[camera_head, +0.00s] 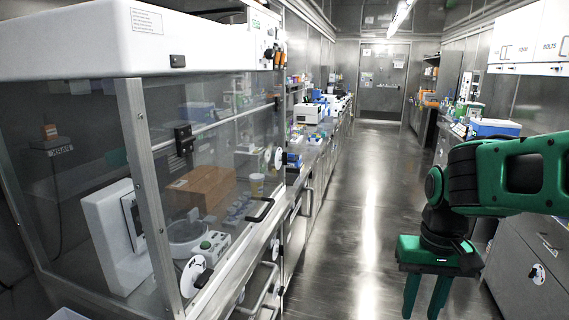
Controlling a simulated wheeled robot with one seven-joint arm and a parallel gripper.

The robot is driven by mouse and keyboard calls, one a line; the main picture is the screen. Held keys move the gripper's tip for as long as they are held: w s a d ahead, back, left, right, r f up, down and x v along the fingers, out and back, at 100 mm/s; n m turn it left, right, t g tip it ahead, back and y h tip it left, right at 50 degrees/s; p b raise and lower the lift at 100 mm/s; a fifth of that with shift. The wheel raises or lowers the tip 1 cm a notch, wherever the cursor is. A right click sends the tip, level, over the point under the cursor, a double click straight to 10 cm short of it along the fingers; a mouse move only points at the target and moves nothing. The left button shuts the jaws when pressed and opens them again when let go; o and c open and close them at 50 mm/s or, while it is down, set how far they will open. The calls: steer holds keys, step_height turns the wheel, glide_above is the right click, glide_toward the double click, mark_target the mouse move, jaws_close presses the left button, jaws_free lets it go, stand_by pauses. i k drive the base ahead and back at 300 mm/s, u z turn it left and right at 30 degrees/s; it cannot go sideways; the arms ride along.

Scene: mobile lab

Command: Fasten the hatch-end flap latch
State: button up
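A glass-walled hood with a white top (90,40) fills the left side. Its end facing the aisle has clear panels in a metal frame (143,180). White round discs with dark levers sit on it, one low at the front corner (194,275) and one farther along (278,158). A black block (183,138) is on the rail. I cannot tell which of these is the hatch-end flap latch, or whether it is fastened. My green gripper (424,305) hangs fingers down over the aisle at right, well apart from the hood. Its fingers are spread, with nothing visible between them.
The aisle floor (365,200) is clear to the far door (383,80). Cabinets (525,265) stand at right, beside my arm.

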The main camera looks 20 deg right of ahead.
mark_target(283, 158)
steer(key=k, duration=0.5)
steer(key=z, duration=0.95)
steer(key=i, duration=1.2)
steer(key=u, duration=1.4)
